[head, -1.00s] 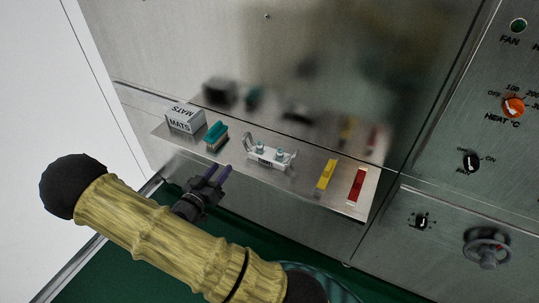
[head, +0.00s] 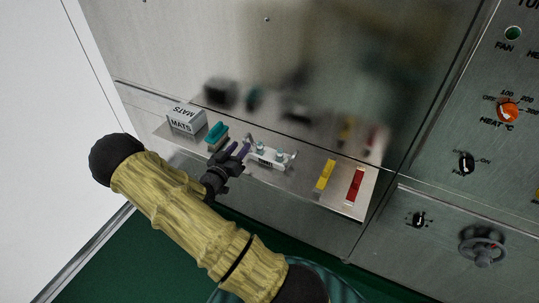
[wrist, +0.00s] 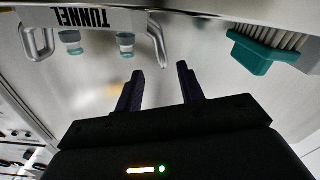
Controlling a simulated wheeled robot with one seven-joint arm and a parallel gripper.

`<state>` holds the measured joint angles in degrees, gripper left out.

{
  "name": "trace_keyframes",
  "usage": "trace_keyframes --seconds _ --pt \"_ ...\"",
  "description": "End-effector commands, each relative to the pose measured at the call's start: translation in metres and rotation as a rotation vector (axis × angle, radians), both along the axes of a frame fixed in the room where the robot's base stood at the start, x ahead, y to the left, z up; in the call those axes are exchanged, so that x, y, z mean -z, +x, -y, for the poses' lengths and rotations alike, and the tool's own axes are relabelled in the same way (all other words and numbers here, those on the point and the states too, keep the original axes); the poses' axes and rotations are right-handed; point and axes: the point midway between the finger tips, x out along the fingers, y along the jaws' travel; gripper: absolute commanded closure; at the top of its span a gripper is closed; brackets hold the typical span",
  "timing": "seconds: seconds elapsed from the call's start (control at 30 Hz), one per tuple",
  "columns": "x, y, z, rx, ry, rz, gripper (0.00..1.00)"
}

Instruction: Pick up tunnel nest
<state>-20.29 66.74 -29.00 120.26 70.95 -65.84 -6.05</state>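The tunnel nest is a pale grey tray (head: 268,156) with looped end handles and two teal-capped pieces. It sits on the metal shelf. I cannot tell whether a finger touches the handle.
The teal brush (head: 217,131) and a white MATS box (head: 187,119) stand left of my gripper on the shelf (head: 300,178). Yellow (head: 326,174) and red (head: 356,184) strips lie to the right. A steel wall rises behind.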

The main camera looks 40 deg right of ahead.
Motion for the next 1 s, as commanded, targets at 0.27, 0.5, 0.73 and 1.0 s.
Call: trace_keyframes --seconds 0.27,0.5,0.73,1.0 --pt "-0.002 0.015 0.025 0.003 -0.002 0.001 0.62" --pt "0.001 0.025 0.046 0.001 -0.001 0.001 0.62" --pt "0.002 0.025 0.046 0.0 0.0 0.0 0.62" --pt "0.002 0.025 0.045 0.0 0.0 0.0 0.62"
